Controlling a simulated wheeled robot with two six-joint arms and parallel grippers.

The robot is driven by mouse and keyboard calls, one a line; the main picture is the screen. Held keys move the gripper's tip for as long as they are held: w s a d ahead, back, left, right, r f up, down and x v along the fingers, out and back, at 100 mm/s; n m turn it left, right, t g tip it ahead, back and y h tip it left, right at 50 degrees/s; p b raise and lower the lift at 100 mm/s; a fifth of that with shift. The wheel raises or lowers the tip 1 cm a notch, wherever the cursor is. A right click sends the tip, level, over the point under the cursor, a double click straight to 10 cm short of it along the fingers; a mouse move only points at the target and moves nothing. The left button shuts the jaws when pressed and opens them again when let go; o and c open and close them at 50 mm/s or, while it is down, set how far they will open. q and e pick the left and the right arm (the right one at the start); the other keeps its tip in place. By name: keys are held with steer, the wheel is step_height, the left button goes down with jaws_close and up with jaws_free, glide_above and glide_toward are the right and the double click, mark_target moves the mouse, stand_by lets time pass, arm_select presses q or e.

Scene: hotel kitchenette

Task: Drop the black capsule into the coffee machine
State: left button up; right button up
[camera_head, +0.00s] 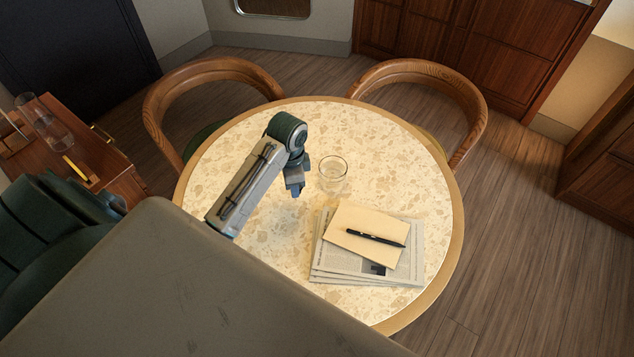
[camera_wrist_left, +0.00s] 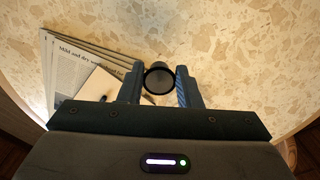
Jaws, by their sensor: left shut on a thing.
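My left gripper (camera_head: 295,188) hangs over the round table, left of the clear glass, in the head view. In the wrist view its two fingers (camera_wrist_left: 160,88) are closed on the black capsule (camera_wrist_left: 158,81), which shows as a dark round disc with a thin rim. In the head view the capsule is too small or hidden to make out. The coffee machine is in neither view. My right gripper is not in view.
The table (camera_head: 225,160) holds a clear glass (camera_head: 332,172) and stacked newspapers (camera_head: 335,275) with a beige notebook (camera_head: 350,222) and black pen (camera_head: 375,238). Two wooden chairs (camera_head: 215,70) stand behind. A side cabinet (camera_head: 122,168) at left carries a glass vessel (camera_head: 48,125).

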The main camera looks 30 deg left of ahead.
arm_select(q)
steer(key=shift+m, duration=0.3)
step_height(320, 180, down, 5)
steer(key=shift+f+p, duration=0.1)
steer(key=shift+p, duration=0.6)
step_height(320, 180, down, 4)
steer(key=shift+f+p, duration=0.1)
steer(key=shift+p, duration=0.35)
steer(key=shift+f, duration=0.25)
steer(key=shift+f, duration=0.1)
steer(key=o, duration=0.9)
steer(key=shift+o, duration=0.2)
